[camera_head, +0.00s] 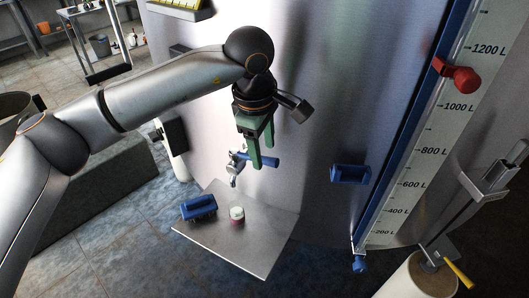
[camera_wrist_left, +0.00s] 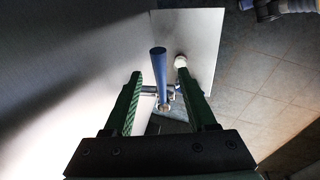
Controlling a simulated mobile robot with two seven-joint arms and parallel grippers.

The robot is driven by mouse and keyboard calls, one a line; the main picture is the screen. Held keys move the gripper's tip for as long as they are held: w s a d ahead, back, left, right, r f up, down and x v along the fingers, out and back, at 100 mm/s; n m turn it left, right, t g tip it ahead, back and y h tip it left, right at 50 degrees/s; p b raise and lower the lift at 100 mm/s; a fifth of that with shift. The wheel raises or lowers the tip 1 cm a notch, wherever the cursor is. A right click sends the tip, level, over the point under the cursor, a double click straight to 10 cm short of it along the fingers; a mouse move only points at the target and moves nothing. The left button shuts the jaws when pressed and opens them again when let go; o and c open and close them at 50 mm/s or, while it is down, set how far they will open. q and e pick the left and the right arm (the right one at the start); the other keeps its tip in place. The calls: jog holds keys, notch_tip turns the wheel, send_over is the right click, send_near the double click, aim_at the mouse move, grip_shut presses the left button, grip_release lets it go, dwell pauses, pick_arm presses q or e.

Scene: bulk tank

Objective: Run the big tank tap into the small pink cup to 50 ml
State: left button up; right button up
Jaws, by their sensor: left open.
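The tap (camera_head: 233,171) on the big tank (camera_head: 330,60) has a blue lever handle (camera_head: 264,160) and a metal spout pointing down. The small cup (camera_head: 237,215), pale on top and pinkish below, stands upright on the metal shelf (camera_head: 262,250) beneath the spout. Its level cannot be read. My left gripper (camera_head: 264,166) has green fingers, open, at the blue handle. In the left wrist view, the handle (camera_wrist_left: 159,76) shows between the open fingers (camera_wrist_left: 160,75); contact cannot be told. The cup (camera_wrist_left: 180,62) shows by the right fingertip. My right gripper is not in view.
A blue bracket (camera_head: 350,174) and a litre scale (camera_head: 437,130) with a red knob (camera_head: 458,77) are on the tank at right. A white cylinder (camera_head: 415,278) stands at lower right.

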pick_arm(q)
jog(key=shift+w+d+f, duration=0.1)
jog(key=shift+w+f, duration=0.05)
jog(key=shift+f, duration=0.55)
jog(key=shift+w+f, duration=0.1)
jog(key=shift+f, duration=0.55)
jog(key=shift+c, duration=0.3)
grip_shut()
